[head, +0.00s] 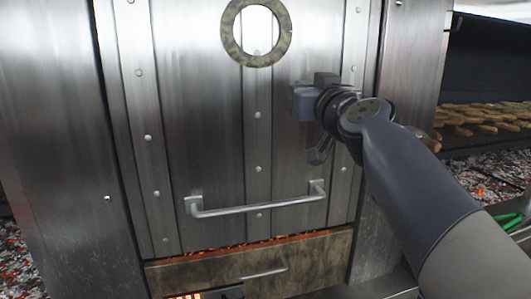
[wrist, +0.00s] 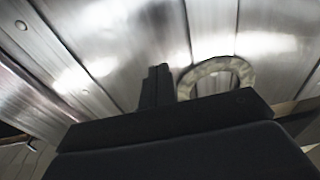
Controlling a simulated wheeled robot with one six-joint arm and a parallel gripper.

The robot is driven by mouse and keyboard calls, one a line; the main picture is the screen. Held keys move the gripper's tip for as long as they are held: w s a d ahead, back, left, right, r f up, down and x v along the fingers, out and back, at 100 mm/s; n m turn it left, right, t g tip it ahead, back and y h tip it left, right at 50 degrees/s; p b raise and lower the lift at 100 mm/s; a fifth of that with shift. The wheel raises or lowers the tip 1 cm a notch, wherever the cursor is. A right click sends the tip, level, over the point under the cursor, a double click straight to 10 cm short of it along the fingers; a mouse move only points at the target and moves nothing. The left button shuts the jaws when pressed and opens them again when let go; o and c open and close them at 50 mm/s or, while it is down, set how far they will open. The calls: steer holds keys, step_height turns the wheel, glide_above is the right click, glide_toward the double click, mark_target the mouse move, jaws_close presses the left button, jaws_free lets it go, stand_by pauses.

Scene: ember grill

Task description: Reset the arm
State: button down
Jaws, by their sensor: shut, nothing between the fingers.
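My gripper (head: 306,103) is in front of the upper right part of a riveted metal door (head: 205,130) in the head view. It is shut and empty. In the wrist view the closed fingers (wrist: 157,84) stand upright before the shiny door panels, and the dark gripper body fills the lower part. My arm reaches in from the lower right of the head view. I cannot tell how close the fingertips are to the door.
A round ring (head: 230,43) sits high on the door, left of my gripper. A bar handle (head: 258,207) crosses the door low down. Below is a drawer (head: 318,262) with glowing embers above it. Grilled food (head: 480,120) lies over embers at the right.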

mark_target(307, 58)
steer(key=shift+r+p, duration=2.85)
steer(key=shift+p, duration=0.2)
